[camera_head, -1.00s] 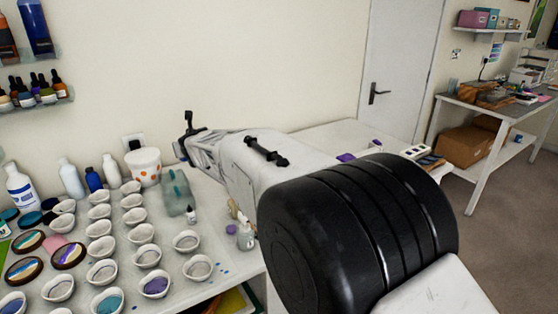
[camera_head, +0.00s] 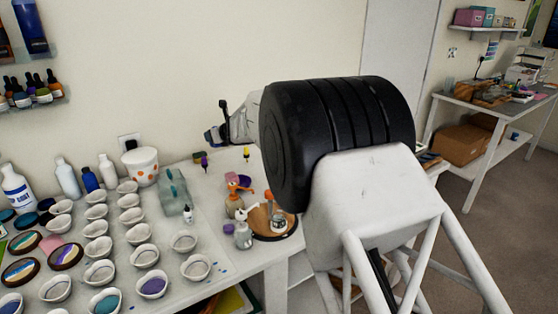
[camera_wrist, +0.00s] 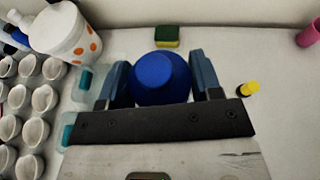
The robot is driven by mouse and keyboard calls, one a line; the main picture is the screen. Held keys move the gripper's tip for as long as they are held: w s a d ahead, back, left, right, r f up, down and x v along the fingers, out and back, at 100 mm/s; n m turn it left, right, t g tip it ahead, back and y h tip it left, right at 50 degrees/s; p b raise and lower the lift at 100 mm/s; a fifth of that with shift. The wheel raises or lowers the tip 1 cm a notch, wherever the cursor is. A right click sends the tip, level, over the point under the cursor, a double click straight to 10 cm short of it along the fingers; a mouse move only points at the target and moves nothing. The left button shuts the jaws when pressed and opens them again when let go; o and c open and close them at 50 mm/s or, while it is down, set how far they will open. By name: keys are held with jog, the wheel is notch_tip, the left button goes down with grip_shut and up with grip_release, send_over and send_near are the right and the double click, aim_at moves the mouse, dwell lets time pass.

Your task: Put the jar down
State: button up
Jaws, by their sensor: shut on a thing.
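A round blue jar (camera_wrist: 162,78) is between the two fingers of my gripper (camera_wrist: 161,88) in the wrist view. The fingers are shut on its sides. Its underside and what lies directly below it are hidden. In the head view my gripper (camera_head: 213,136) is small and near the back wall, in the air above the white table (camera_head: 215,215). The jar is hard to make out there, with only a small bluish patch at the end of the arm.
A white cup with orange spots (camera_head: 140,166) stands at the back. Several small white cups (camera_head: 138,233) fill the left side. A yellow-green sponge (camera_wrist: 167,36) lies beyond the jar. A round wooden board (camera_head: 283,225) with bottles is near the right edge. A yellow-capped item (camera_wrist: 249,88) is to the right.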

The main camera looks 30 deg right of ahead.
jog(key=d+f+n+y, duration=0.1)
jog(key=d+f, duration=0.1)
jog(key=d, duration=1.1)
jog(key=d+f+n+y, duration=0.1)
jog(key=d+f+y, duration=0.1)
jog(key=d, duration=1.2)
jog(key=shift+s+d+n+g, duration=0.25)
jog(key=shift+n+g, duration=0.05)
jog(key=shift+g, duration=0.1)
jog(key=shift+f, duration=3.15)
jog(key=shift+f, duration=0.1)
jog(key=shift+f, duration=1.75)
jog(key=shift+f, duration=0.15)
